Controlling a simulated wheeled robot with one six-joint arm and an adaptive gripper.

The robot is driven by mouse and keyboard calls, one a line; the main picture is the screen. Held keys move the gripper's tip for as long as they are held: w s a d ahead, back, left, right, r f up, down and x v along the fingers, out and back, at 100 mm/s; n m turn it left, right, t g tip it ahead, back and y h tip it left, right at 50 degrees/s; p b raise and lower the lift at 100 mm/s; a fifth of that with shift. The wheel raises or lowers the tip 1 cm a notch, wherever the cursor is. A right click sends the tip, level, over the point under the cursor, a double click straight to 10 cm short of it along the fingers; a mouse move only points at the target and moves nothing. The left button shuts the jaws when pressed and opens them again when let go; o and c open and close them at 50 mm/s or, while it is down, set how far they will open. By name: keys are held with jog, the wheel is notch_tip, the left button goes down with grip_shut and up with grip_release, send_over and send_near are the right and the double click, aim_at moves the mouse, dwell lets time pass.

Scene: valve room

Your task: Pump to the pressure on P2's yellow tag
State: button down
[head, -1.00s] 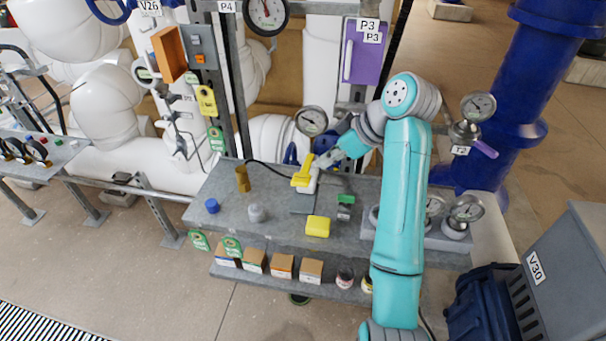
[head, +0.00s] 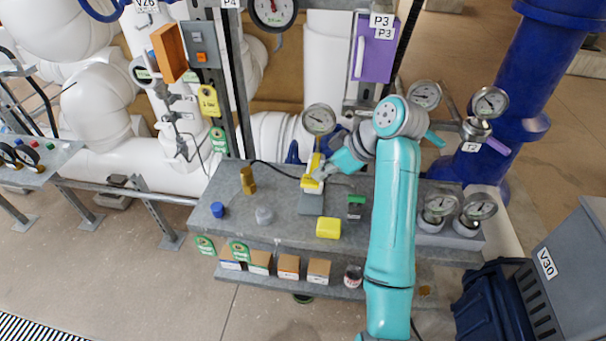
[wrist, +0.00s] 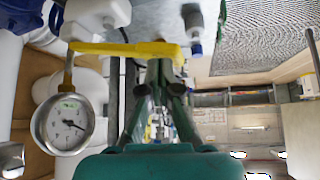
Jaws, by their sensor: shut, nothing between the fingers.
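The hand pump stands on the grey bench, with a yellow lever (head: 314,166) and a white body. In the wrist view the lever (wrist: 125,48) lies across the picture, next to the white pump body (wrist: 97,18). A round gauge (head: 319,120) rises behind the pump; in the wrist view a gauge dial (wrist: 69,125) has its needle right of centre, its figures too small to read. My gripper (head: 322,172) is shut and empty at the lever; in the wrist view its fingers (wrist: 160,72) meet the lever's end, contact unclear. A yellow tag (head: 209,101) hangs on the post; its writing is unreadable.
On the bench are a yellow block (head: 328,228), a blue cap (head: 217,210), a brass cylinder (head: 248,180) and a green-topped item (head: 355,207). Two gauges (head: 440,205) stand at right. Boxes (head: 289,267) fill the lower shelf. A purple P3 panel (head: 375,50) is behind.

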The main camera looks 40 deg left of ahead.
jog(key=shift+a+f, duration=0.2)
jog(key=shift+f, duration=0.15)
jog(key=shift+s, duration=0.1)
jog(key=shift+f, duration=1.8)
jog(key=shift+r, duration=0.15)
jog(key=d, duration=0.2)
jog(key=w+r, duration=0.1)
jog(key=shift+d, duration=0.4)
